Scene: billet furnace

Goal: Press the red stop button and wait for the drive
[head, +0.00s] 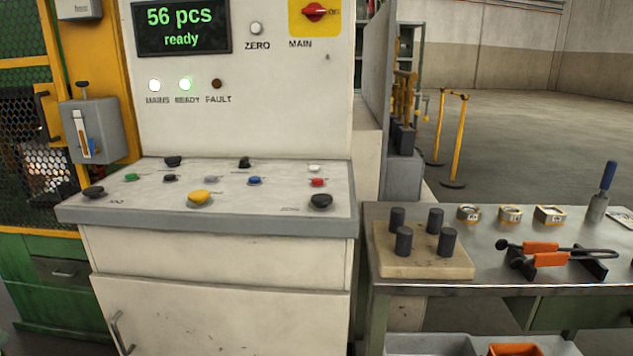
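The red button (317,182) sits on the right side of the sloped white control desk (130,205), in the head view. A white button (314,168) is just behind it and a black mushroom knob (321,201) just in front. A blue button (254,181) and a yellow mushroom knob (200,198) are to its left. The display (182,27) above reads "56 pcs ready". The MAINS lamp (155,85) and READY lamp (185,84) are lit; the FAULT lamp (217,84) is dark. My gripper is not in view.
A metal table (490,279) right of the desk holds a wooden block (396,262) with several dark cylinders, gauge rings and orange-handled tongs (541,247). A green and yellow mesh guard (25,150) stands at left. Open floor (540,130) lies at back right.

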